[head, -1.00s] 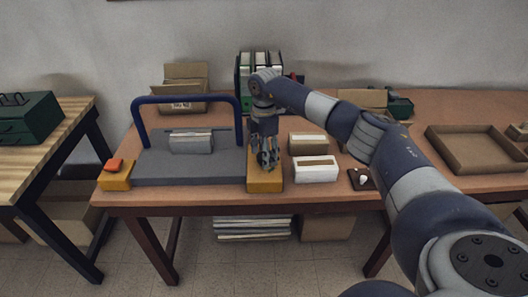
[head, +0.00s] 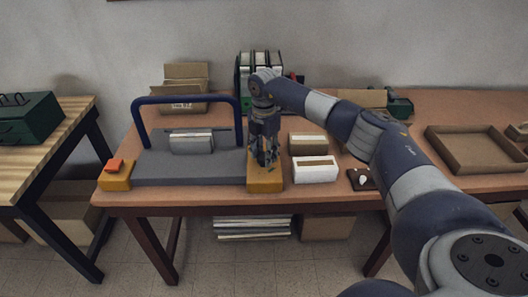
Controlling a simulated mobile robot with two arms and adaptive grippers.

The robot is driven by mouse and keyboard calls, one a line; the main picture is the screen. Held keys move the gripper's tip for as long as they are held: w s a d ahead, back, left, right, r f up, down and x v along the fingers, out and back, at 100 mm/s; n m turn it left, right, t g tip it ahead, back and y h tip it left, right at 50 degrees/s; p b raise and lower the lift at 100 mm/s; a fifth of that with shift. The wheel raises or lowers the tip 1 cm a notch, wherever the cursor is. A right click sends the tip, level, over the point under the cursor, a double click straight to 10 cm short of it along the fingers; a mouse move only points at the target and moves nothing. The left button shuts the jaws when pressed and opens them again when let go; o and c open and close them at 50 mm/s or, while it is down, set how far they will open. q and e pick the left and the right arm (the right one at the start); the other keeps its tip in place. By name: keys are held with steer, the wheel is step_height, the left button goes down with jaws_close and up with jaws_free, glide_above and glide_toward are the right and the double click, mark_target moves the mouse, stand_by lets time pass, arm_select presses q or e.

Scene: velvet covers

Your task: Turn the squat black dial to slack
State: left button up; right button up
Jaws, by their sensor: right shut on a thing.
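My right gripper (head: 266,163) points down over the yellow block (head: 265,183) at the right end of a grey press-like machine (head: 190,170) with a blue frame. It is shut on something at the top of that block. The thing between the fingers is mostly hidden by them; it is where a dial could sit, but its shape and any slack marking are too small to read. My left gripper is not in view.
An orange button (head: 115,165) sits on a yellow block at the machine's left end. Two small boxes, one white (head: 315,172), stand close right of the gripper. A brown tray (head: 470,150) lies at the right. Binders (head: 245,75) stand behind.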

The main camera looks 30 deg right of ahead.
steer(key=n, duration=1.2)
steer(key=shift+n+b, duration=0.35)
steer(key=shift+n, duration=0.05)
steer(key=n, duration=0.6)
steer(key=shift+b, duration=0.4)
steer(key=n, duration=0.5)
steer(key=shift+n+b, duration=0.3)
steer(key=shift+n, duration=0.1)
steer(key=o, duration=1.1)
steer(key=shift+c, duration=0.2)
